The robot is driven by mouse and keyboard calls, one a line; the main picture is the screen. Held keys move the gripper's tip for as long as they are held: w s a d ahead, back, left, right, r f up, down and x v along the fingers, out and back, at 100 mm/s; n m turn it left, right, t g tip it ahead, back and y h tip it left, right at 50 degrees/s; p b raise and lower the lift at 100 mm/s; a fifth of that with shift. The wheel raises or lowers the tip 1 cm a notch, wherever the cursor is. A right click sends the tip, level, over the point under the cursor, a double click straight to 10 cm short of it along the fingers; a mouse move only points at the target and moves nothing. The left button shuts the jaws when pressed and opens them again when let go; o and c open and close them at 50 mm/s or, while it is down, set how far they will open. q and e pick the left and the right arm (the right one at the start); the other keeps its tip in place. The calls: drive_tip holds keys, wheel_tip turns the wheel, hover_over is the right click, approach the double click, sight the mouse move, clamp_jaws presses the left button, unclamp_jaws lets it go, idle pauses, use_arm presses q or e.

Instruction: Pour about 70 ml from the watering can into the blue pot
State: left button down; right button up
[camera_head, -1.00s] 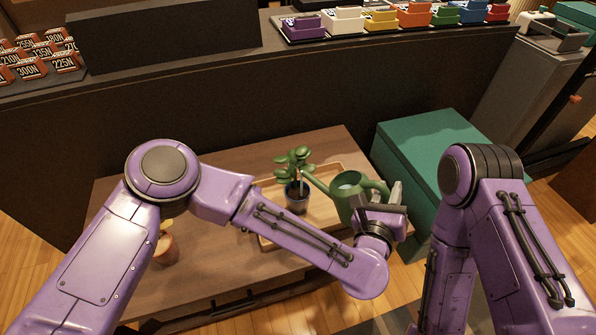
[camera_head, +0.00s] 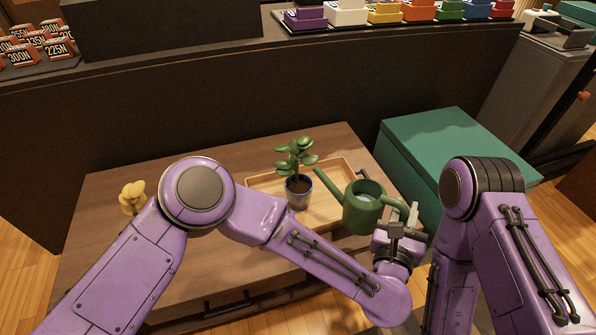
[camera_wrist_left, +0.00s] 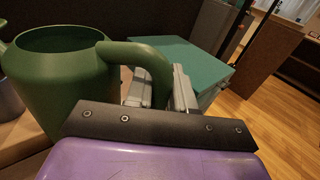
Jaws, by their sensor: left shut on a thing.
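The green watering can (camera_head: 362,212) is upright at the right part of the wooden tray, its spout pointing left toward the plant. My left gripper (camera_head: 405,216) is shut on the can's handle at its right side. The left wrist view shows the can (camera_wrist_left: 58,85) and the gripper fingers (camera_wrist_left: 160,88) around the handle. The blue pot (camera_head: 298,194) stands upright on the tray, left of the can, with dark soil and a leafy green plant. The spout tip is right of the pot, near the plant's leaves. I cannot tell whether the can touches the tray. My right gripper is not visible.
The tray (camera_head: 262,184) lies on a brown wooden table (camera_head: 120,190). A yellow flower (camera_head: 132,196) stands at the table's left. A teal box (camera_head: 450,150) is right of the table. A dark counter (camera_head: 200,115) with colored items runs behind.

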use_arm(q)
drive_tip(key=r+p, duration=0.1)
drive_tip(key=r, duration=0.1)
drive_tip(key=d+r+m+p, duration=0.1)
drive_tip(key=shift+s+d+r+p, duration=0.1)
drive_tip(key=shift+s+r+p, duration=0.15)
drive_tip(key=shift+s+p, duration=0.1)
drive_tip(key=shift+w, duration=0.1)
idle(0.3)
